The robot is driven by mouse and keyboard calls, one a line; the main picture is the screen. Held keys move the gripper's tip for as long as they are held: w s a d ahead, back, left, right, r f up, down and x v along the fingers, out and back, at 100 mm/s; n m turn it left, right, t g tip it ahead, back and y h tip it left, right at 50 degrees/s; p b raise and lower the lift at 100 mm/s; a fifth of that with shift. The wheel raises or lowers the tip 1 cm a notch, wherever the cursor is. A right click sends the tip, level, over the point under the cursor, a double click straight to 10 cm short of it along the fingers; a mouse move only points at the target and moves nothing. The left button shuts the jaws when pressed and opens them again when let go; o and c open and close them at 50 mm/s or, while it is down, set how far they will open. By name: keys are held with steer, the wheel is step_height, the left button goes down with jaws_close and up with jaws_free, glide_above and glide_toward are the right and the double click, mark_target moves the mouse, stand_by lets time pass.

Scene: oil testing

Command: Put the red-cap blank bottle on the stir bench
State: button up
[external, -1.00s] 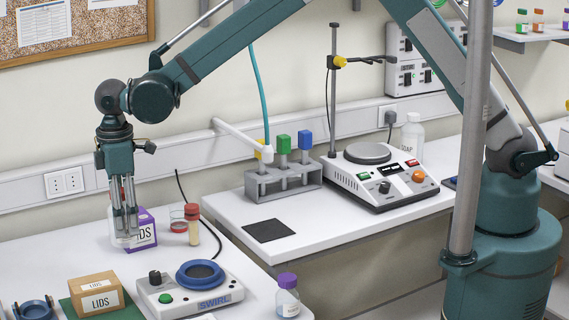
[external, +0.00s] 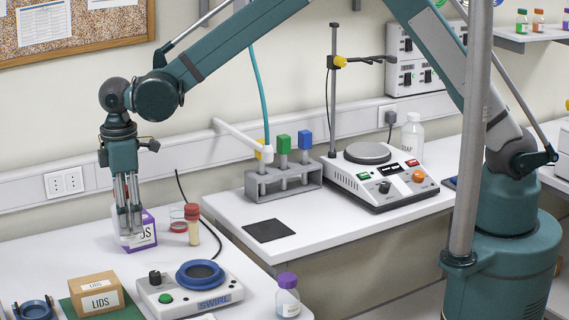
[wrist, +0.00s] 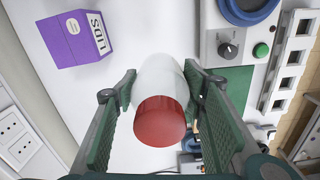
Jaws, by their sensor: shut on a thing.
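The red-cap blank bottle (wrist: 160,105) is between the two green-padded fingers of my gripper (wrist: 160,112) in the wrist view. Its body is white and its red cap faces the camera. My gripper (external: 130,232) is shut on it. In the external view the gripper points down in front of the purple LIDS box (external: 144,234), and the fingers mostly hide the bottle. The white bench (external: 330,222) at the right, apart from the front bench, carries a stirrer with a round grey plate (external: 367,153) and knobs.
A red-capped vial (external: 192,225) stands right of the purple box. The SWIRL mixer (external: 190,288), a cardboard LIDS box (external: 97,294) and a purple-capped bottle (external: 288,297) are on the front bench. A grey rack (external: 283,180) and dark square pad (external: 268,230) occupy the right bench's left part.

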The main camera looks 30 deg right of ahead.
steer(key=w+d+r+b, duration=0.15)
steer(key=d+b, duration=0.25)
steer(key=d, duration=1.3)
glide_above(348, 217)
steer(key=f, duration=0.1)
steer(key=shift+f+m, duration=0.2)
steer(key=shift+m, duration=0.1)
steer(key=shift+f+b, duration=0.45)
steer(key=shift+f, duration=2.5)
steer(key=shift+s+f, duration=0.1)
steer(key=shift+f, duration=1.95)
steer(key=shift+f+b, duration=0.15)
steer(key=shift+b, duration=0.2)
